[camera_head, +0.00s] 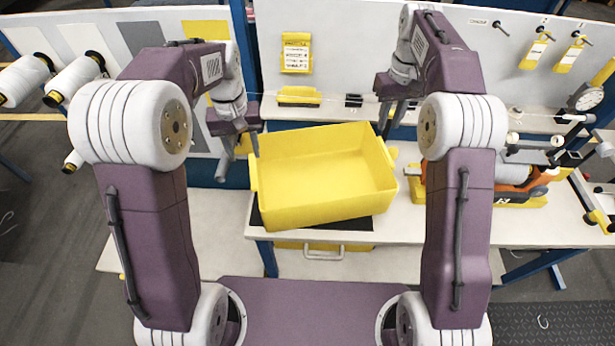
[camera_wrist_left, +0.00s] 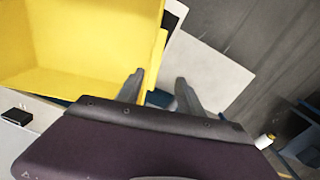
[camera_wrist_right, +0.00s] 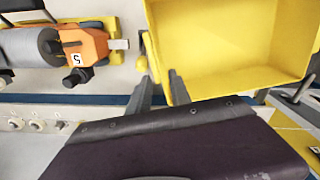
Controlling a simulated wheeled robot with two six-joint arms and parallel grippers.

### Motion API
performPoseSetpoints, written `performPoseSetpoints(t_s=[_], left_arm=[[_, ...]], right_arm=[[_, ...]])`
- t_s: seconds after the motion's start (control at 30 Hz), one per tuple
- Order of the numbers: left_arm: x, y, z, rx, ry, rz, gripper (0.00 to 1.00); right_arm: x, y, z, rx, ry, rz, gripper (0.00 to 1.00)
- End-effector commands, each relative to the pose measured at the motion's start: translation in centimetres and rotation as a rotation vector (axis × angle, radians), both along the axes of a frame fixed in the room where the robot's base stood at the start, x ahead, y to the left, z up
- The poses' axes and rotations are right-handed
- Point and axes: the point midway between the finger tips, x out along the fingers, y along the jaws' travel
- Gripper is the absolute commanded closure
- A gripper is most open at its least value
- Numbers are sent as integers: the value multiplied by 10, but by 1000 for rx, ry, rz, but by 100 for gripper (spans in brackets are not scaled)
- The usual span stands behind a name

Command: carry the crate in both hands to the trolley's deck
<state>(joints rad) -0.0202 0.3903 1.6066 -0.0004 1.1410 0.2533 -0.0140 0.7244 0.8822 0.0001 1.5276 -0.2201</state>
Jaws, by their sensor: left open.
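The yellow crate (camera_head: 320,205) is open-topped and looks empty. It stands on a dark mat (camera_head: 345,223) on the pale bench in the head view. My left gripper (camera_head: 238,150) is open by the crate's left end; its fingers (camera_wrist_left: 160,85) stand apart near the rim in the left wrist view. My right gripper (camera_head: 385,112) is by the far right corner. In the right wrist view its fingers (camera_wrist_right: 163,80) are close to the crate's end wall and side handle (camera_wrist_right: 150,60), with a narrow gap; their grip is unclear. I cannot identify the trolley's deck.
An orange and yellow device (camera_head: 515,185) stands on the bench right of the crate. White spools (camera_head: 75,75) are at the far left. A low pale surface (camera_head: 190,230) at the left is clear.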

Motion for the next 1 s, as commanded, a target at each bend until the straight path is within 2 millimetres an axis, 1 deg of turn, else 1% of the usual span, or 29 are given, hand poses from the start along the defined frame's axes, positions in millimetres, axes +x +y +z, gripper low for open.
performPoseSetpoints(t_s=[0.03,0.07,0.33,0.43,0.57,0.8,0.9,1.0], left_arm=[[0,0,-5,-1,3,-1,55],[0,0,-6,0,4,-1,55],[0,0,-5,0,4,0,55],[-1,0,-10,0,5,0,55],[-2,-1,-29,0,8,-1,55],[-2,-1,-72,0,8,-1,55],[-2,-1,-84,0,6,-1,55],[-1,-1,-91,0,4,-1,55]], right_arm=[[0,-1,-7,-1,7,-2,75],[0,-1,-8,0,9,-2,75],[-1,-1,-7,0,7,-2,75],[-1,-1,-12,0,10,-2,75],[-2,-1,-30,-1,11,-2,75],[-2,-2,-73,0,10,-2,75],[-2,-2,-86,0,10,-2,75],[-1,-2,-93,0,8,-2,75]])
